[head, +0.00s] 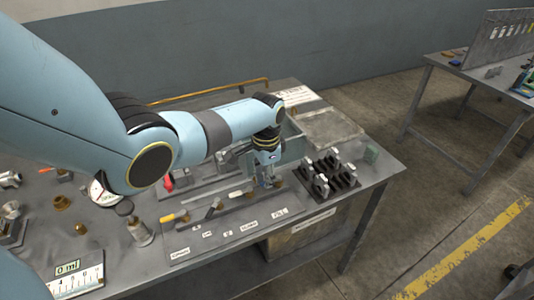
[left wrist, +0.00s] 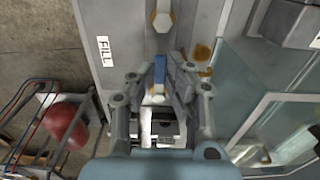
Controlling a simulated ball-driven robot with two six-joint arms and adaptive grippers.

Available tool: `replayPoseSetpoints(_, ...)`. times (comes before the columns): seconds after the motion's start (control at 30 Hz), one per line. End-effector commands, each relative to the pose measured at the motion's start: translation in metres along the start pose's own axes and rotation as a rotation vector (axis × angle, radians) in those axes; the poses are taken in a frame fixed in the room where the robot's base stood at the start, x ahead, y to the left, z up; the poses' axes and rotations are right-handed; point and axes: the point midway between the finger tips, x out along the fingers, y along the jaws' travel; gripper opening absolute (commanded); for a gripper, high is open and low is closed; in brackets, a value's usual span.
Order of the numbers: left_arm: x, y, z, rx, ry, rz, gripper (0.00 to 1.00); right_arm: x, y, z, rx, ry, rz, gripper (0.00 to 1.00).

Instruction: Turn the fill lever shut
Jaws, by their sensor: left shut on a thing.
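The fill lever (left wrist: 160,63) has a blue handle. In the left wrist view it lies between the two fingers of my left gripper (left wrist: 160,88), which is shut on it. In the head view my left gripper (head: 267,181) reaches down to the right end of the row of levers, behind the FILL label (head: 279,213). The FILL label also shows in the left wrist view (left wrist: 104,50). The fingers partly hide the lever and its pivot, so its exact angle is hard to tell. My right gripper is not in view.
Other levers with pale or yellow handles (head: 174,217) stand to the left on the same panel. A black rack with several fittings (head: 329,174) is close on the right. A glass-sided tank (left wrist: 270,125) stands beside the gripper. A gauge (head: 103,192) and loose brass parts lie at left.

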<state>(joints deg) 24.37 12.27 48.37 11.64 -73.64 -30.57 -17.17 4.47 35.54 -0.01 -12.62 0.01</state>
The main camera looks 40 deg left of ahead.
Motion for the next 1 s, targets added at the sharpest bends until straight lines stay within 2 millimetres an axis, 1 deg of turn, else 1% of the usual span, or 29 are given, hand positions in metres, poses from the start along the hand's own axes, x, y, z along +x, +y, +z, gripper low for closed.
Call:
replayPoseSetpoints(0.53, -0.0003, -0.0012, -0.0007, 0.023, 0.002, -0.001, 0.00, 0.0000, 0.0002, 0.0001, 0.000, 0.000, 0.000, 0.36)
replayPoseSetpoints(0.57, -0.0003, -0.0012, -0.0007, 0.023, 0.002, -0.001, 0.18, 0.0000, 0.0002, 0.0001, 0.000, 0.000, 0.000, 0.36)
replayPoseSetpoints(0.7, -0.0003, -0.0011, -0.0006, 0.023, 0.001, -0.001, 0.36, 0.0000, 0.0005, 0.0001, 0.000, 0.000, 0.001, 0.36)
replayPoseSetpoints(1.0, -0.0005, -0.0017, -0.0004, 0.022, 0.001, -0.002, 0.36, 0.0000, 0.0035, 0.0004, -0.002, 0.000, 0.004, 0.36)
